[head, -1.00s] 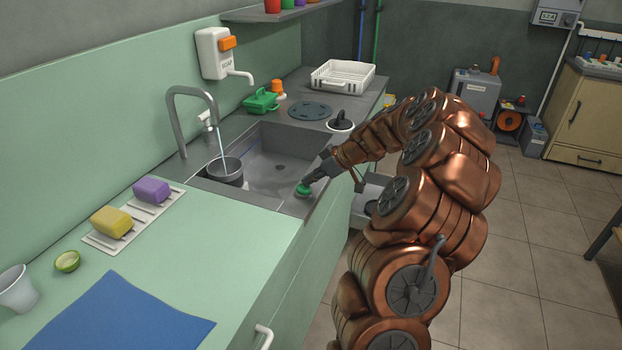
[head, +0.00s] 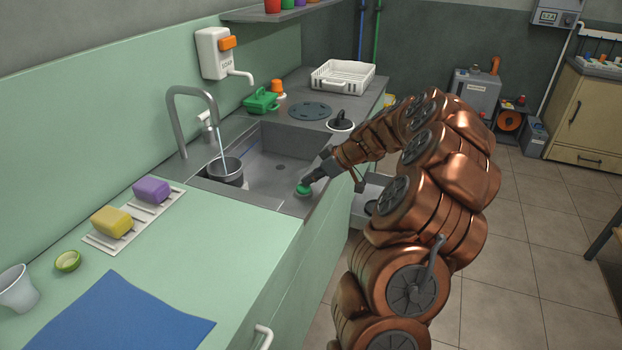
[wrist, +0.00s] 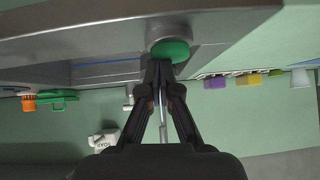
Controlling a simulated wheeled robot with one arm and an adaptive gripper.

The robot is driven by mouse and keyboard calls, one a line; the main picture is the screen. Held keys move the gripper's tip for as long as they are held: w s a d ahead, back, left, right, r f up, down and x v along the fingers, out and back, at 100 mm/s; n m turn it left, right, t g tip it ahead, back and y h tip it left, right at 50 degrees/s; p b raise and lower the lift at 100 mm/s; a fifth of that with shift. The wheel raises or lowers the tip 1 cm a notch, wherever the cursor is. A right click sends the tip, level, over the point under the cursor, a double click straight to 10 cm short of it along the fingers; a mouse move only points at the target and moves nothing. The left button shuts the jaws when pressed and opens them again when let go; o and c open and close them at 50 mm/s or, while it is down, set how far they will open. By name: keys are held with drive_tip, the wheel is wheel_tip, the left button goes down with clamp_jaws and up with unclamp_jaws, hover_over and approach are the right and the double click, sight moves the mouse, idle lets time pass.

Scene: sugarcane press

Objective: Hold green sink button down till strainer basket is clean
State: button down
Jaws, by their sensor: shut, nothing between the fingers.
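The green sink button (head: 303,190) sits on the front rim of the grey sink (head: 275,165). My gripper (head: 307,182) is shut and empty, with its fingertips at the button from above. In the wrist view the fingertips (wrist: 158,66) meet the edge of the green button (wrist: 171,50); they appear to touch it. How far the button is pressed cannot be told. The grey strainer basket (head: 227,172) stands at the left of the sink under the tap (head: 190,95). A thin stream of water (head: 220,143) runs from the tap into it. The inside of the basket is too small to judge.
A yellow sponge (head: 111,221) and a purple sponge (head: 151,190) lie on a rack left of the sink. A blue mat (head: 120,315), a lime half and a white cup are nearer. A white crate (head: 343,77) and a green caddy (head: 262,100) stand behind the sink.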

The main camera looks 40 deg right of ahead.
drive_tip(key=shift+s+a+f, duration=0.15)
drive_tip(key=shift+a+f, duration=0.1)
drive_tip(key=shift+f, duration=0.2)
drive_tip(key=shift+s+a+f, duration=0.1)
drive_tip(key=shift+a+f, duration=0.1)
drive_tip(key=shift+f, duration=0.25)
drive_tip(key=shift+w+d+r, duration=0.1)
drive_tip(key=shift+w+r, duration=0.05)
drive_tip(key=shift+r, duration=0.35)
drive_tip(key=r, duration=0.2)
drive_tip(key=d+r+b, duration=0.1)
drive_tip(key=r, duration=0.1)
drive_tip(key=shift+r, duration=0.4)
drive_tip(key=v, duration=0.9)
drive_tip(key=shift+d+r+b, duration=0.2)
drive_tip(key=shift+r+b, duration=0.1)
drive_tip(key=shift+r, duration=0.05)
